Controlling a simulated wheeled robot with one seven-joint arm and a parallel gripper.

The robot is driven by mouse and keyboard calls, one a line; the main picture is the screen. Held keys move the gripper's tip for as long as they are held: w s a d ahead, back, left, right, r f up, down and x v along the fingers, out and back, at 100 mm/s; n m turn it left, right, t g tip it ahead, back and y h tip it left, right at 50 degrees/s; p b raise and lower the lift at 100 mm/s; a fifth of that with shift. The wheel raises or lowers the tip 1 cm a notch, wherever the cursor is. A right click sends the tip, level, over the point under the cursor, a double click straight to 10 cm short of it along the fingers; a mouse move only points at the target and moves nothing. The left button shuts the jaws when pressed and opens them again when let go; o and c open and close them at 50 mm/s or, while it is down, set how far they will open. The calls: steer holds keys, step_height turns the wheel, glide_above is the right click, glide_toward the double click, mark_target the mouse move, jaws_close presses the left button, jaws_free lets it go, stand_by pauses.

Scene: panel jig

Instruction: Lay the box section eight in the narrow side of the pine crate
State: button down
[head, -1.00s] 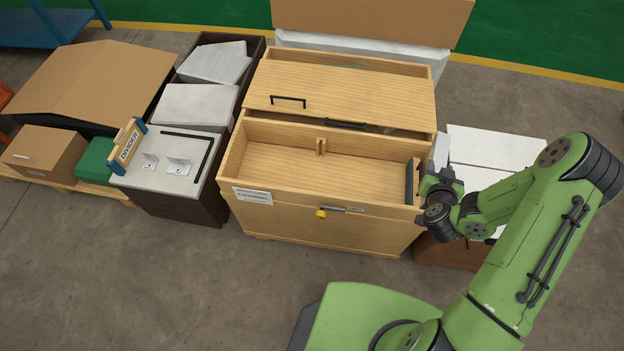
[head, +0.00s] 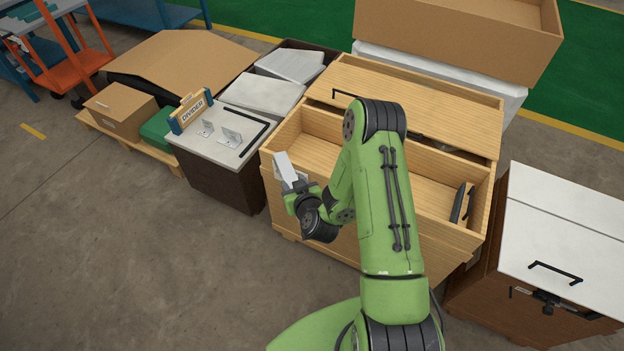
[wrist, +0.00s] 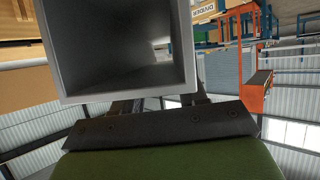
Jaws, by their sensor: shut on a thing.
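The pine crate (head: 381,244) stands in the middle of the head view, its front compartment open and its back part covered by a wooden lid (head: 420,100). My gripper (head: 298,190) is shut on the light grey box section (head: 285,168), at the crate's front left corner. The section is tilted; whether it touches the crate rim cannot be told. In the wrist view the section's hollow square end (wrist: 120,97) fills the top, above my gripper (wrist: 155,106). My arm hides much of the compartment, so any divider in it cannot be made out.
A dark-handled piece (head: 462,203) is at the crate's right inner end. Left of the crate, a dark cabinet (head: 225,184) carries brackets and a block marked DIVIDER (head: 190,113). A white-topped brown cabinet (head: 565,225) stands on the right. Floor at front left is clear.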

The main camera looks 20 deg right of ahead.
step_height(320, 180, down, 14)
steer(key=b, duration=1)
steer(key=shift+s+a+r, duration=0.2)
steer(key=shift+s+a, duration=0.05)
steer(key=shift+a, duration=0.05)
steer(key=shift+r, duration=0.1)
